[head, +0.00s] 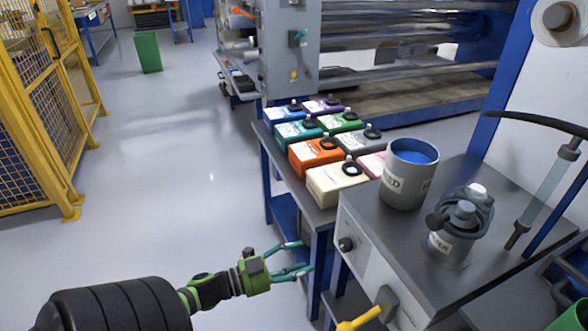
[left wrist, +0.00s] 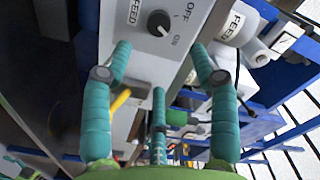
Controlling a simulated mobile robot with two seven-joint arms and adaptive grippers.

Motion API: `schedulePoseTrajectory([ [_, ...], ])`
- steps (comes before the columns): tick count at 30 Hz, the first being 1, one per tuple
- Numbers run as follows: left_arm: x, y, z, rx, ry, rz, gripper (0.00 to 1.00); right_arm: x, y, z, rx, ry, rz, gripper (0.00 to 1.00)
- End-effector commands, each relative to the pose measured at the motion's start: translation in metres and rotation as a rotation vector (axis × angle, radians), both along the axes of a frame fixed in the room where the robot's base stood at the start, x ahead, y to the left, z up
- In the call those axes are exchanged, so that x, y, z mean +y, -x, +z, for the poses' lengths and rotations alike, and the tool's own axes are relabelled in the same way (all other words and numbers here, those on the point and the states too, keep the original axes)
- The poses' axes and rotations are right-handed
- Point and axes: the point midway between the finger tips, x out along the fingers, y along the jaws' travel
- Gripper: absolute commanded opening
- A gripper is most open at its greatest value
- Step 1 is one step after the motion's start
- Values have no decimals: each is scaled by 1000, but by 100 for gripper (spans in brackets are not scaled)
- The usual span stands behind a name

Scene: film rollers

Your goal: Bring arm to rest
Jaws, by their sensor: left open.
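My left gripper (head: 298,260) comes in from the lower left in the head view. Its teal fingers are spread and hold nothing. They are near the front of the grey bench, close to a blue table leg. In the left wrist view the open fingers (left wrist: 160,85) frame a white control panel (left wrist: 140,45) with a black knob (left wrist: 160,22) marked OFF and ON. The same knob (head: 346,244) shows on the bench front in the head view, up and right of the fingers. Whether a finger touches the panel cannot be told. My right gripper is not in view.
On the bench stand a grey bucket of blue liquid (head: 408,175) and a grey pump-like device (head: 462,225). Several coloured containers (head: 317,152) stand on the table beside it. A yellow handle (head: 360,319) juts out below the knob. Floor (head: 170,200) to the left is clear up to the yellow fence (head: 40,110).

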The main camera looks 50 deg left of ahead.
Motion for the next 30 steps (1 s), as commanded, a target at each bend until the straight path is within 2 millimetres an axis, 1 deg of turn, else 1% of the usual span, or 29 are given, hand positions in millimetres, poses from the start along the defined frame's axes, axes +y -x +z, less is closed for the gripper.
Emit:
schedulePoseTrajectory([
  [1, 2, 4, 0, 1, -1, 1, 60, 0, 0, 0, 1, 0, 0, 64],
  [5, 3, 8, 1, -1, -1, 1, 60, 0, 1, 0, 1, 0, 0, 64],
  [20, 3, 8, 0, -1, -1, 1, 60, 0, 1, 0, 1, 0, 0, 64],
  [23, 7, 8, -6, 20, 7, 23, 60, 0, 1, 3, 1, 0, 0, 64],
  [26, 20, 11, -33, 103, 39, 110, 60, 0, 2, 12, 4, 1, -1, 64],
  [29, 35, 24, -87, 263, 91, 256, 60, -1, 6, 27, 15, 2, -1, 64],
  [30, 38, 35, -114, 345, 113, 320, 60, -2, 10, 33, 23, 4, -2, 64],
])
